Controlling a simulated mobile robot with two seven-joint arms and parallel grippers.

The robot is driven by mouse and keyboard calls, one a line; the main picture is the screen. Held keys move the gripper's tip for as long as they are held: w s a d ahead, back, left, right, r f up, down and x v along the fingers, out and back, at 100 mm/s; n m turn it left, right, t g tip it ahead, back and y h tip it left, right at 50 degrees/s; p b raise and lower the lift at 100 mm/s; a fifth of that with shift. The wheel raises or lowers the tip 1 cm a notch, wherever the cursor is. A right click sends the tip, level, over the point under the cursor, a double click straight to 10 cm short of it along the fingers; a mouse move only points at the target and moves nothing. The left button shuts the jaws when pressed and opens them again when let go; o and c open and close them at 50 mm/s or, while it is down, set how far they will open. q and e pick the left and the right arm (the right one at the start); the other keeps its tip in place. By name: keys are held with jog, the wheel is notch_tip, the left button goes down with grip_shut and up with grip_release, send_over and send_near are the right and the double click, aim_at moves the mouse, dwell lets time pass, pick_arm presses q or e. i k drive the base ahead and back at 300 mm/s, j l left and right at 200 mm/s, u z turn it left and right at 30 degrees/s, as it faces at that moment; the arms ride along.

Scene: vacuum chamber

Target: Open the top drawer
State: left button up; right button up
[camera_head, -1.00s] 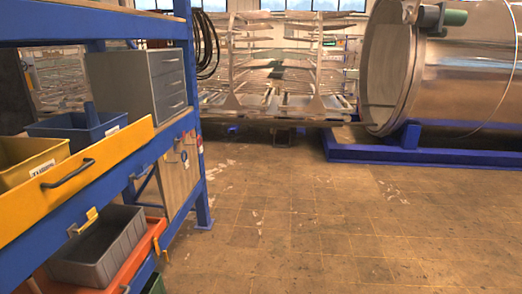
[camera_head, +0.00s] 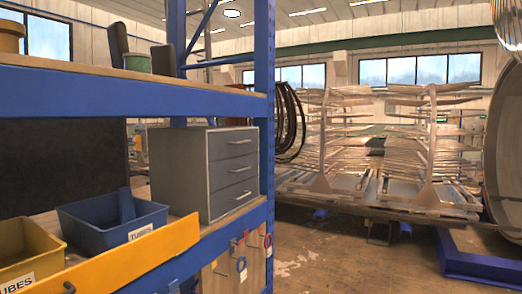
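A small grey drawer cabinet (camera_head: 190,172) stands on the middle shelf of the blue rack, left of the picture's middle. Its dark front faces right and has three drawers, one above another, each with a light bar handle. The top drawer (camera_head: 232,144) is shut, and so are the two below it. Neither of my grippers shows in the head view.
A blue bin (camera_head: 105,235) and a yellow bin (camera_head: 28,248) sit left of the cabinet behind an orange-yellow front panel (camera_head: 140,258). A blue rack post (camera_head: 264,110) stands just right of the cabinet. Floor (camera_head: 330,255) is open at the lower right.

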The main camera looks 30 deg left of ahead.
aim_at(222, 145)
jog(key=i+l+u, duration=0.15)
jog(key=i+u, duration=0.25)
jog(key=i, duration=0.25)
jog(key=i+l+u, duration=0.4)
jog(key=i, duration=0.2)
jog(key=i+l+u, duration=0.35)
jog(key=i+l, duration=0.1)
jog(key=i, duration=0.1)
